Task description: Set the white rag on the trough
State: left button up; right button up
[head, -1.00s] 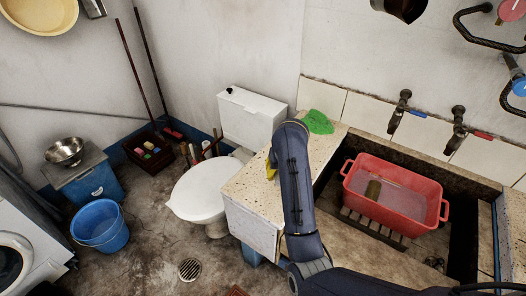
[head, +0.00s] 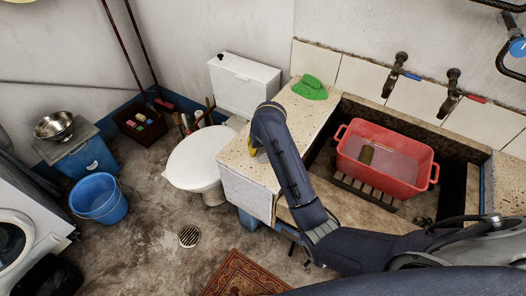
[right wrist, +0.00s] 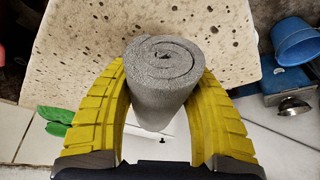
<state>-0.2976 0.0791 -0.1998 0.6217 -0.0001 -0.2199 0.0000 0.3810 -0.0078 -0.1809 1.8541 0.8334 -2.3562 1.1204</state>
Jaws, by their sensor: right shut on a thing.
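The white rag (right wrist: 160,85) looks like a grey-white roll with its spiral end towards the camera in the right wrist view. My right gripper (right wrist: 163,68) has yellow fingers shut on both sides of the roll. The trough's speckled stone top (right wrist: 200,25) lies behind the roll; I cannot tell whether they touch. In the head view the trough (head: 240,168) stands right of the toilet, and my arm reaches over its left slab. Only a yellow bit of the right gripper (head: 253,151) shows there, and the rag is hidden. My left gripper is out of view.
A green cloth (head: 309,88) lies at the slab's back end. A red tub (head: 386,180) with a brownish block inside stands in the basin, below two taps. The white toilet (head: 197,157) is just left of the slab. A blue bucket (head: 98,198) stands on the floor.

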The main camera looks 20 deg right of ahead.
jog(key=shift+f, duration=1.05)
jog(key=shift+f, duration=0.15)
jog(key=o, duration=1.5)
jog(key=shift+v, duration=2.9)
